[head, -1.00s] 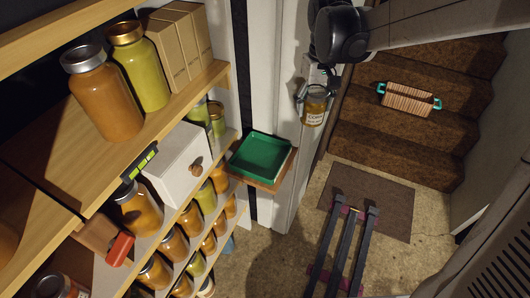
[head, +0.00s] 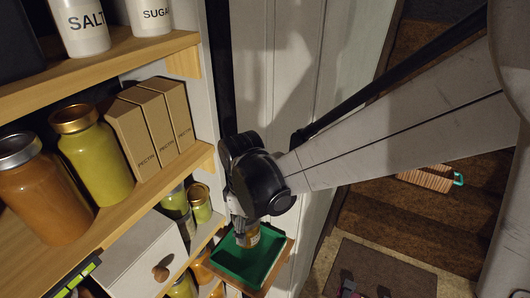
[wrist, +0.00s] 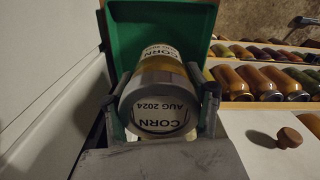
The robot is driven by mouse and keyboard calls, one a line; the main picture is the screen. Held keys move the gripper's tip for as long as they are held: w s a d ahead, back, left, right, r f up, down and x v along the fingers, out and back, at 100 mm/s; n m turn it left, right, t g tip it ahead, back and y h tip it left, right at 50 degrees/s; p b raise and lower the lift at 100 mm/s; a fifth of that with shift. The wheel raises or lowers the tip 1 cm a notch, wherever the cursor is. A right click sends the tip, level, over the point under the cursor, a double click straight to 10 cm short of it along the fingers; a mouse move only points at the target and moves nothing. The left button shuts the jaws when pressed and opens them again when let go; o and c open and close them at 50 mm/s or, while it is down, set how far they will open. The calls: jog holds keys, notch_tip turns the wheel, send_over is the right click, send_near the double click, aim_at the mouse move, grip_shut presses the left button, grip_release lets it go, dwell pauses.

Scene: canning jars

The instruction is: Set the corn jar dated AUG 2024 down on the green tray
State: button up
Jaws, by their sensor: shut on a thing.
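The corn jar (wrist: 158,103) has a grey lid with a label reading CORN, AUG 2024, upside down in the wrist view. My gripper (wrist: 163,115) is shut on it, one finger on each side. In the head view my gripper (head: 243,232) holds the jar (head: 248,238) over the green tray (head: 228,262); my wrist partly hides the jar. The tray (wrist: 121,50) also shows behind the jar in the wrist view. I cannot tell whether the jar's base touches the tray.
The tray sits on a small wooden ledge (head: 284,268) beside the shelves. Jars, including a green one (head: 199,203), stand close to its left. A white drawer box with a wooden knob (head: 160,272) is nearby. A white wall panel (head: 290,80) rises behind.

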jog(key=shift+f+b, duration=0.3)
jog(key=shift+f, duration=3.1)
jog(key=o, duration=1.6)
